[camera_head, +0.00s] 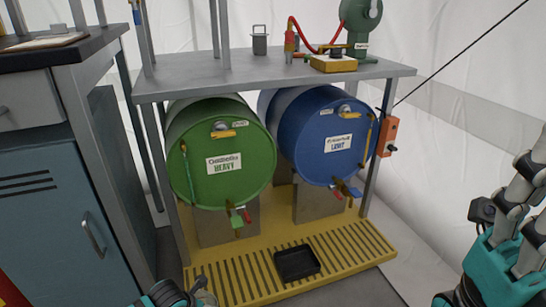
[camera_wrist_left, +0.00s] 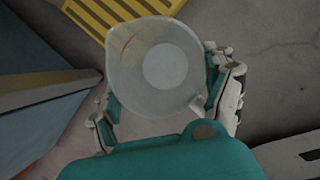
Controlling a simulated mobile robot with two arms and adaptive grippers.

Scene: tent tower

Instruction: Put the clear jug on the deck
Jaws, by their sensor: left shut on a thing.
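The clear jug (camera_wrist_left: 165,66) is see-through, with its round base seen from above in the left wrist view. My left gripper (camera_wrist_left: 163,92) is shut on it, a finger on each side. In the head view only a bit of the jug (camera_head: 205,295) shows beside my left gripper (camera_head: 172,294) at the bottom edge. The yellow slatted deck (camera_head: 233,285) lies in front of the barrels, and the jug is on the near side of it.
A black tray (camera_head: 297,263) sits on the deck. A green barrel (camera_head: 222,180) and a blue barrel (camera_head: 325,160) with taps stand behind, under a grey shelf (camera_head: 260,76). A blue cabinet (camera_head: 50,215) stands at left. The deck's front left and right slats are clear.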

